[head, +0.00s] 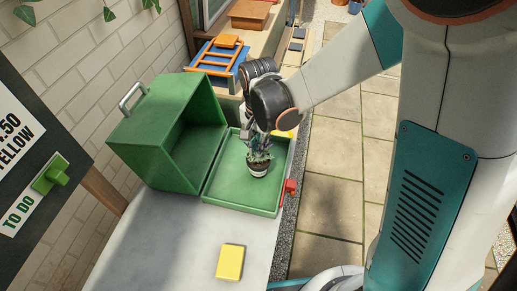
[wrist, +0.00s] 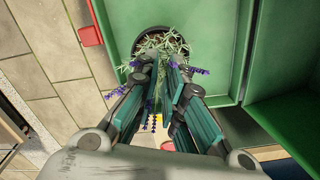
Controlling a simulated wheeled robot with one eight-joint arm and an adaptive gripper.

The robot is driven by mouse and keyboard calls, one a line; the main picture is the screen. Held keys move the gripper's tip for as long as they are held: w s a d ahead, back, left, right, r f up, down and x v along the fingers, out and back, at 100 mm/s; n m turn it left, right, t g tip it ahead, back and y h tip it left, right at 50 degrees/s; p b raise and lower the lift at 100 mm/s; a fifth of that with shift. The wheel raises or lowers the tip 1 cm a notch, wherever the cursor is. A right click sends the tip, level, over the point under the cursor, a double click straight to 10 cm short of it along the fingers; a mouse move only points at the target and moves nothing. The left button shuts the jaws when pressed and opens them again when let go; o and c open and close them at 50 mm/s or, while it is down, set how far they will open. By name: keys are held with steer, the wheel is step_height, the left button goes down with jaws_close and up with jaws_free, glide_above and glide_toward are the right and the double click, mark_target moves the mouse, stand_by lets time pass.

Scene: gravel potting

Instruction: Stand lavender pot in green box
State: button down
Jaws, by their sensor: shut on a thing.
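The green box (head: 165,135) lies on its side with its open mouth facing right. Its lid (head: 228,195) is swung down flat in front of the mouth, with a red latch (head: 289,187) on its outer edge. The lavender pot (head: 258,170), small, dark and white-banded with a leafy plant, is upright over the lid, outside the box's mouth. I cannot tell whether its base touches the lid. My gripper (head: 252,145) reaches down from above and is shut at the plant and pot top. In the wrist view the fingers (wrist: 160,75) partly cover the pot (wrist: 141,38), and purple flower spikes stick out around them.
A yellow block (head: 229,262) lies on the pale bench top in front. Behind are a blue tray with an orange rack (head: 212,66) and a brown wooden box (head: 250,14). A dark sign stands at left beside the brick wall. Paving lies right of the bench.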

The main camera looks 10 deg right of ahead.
steer(key=shift+f, duration=0.1)
steer(key=shift+f, duration=0.1)
steer(key=shift+f, duration=0.15)
steer(key=c, duration=1.7)
jaws_free()
steer(key=shift+r, duration=0.25)
step_height(320, 180, up, 12)
steer(key=p, duration=0.8)
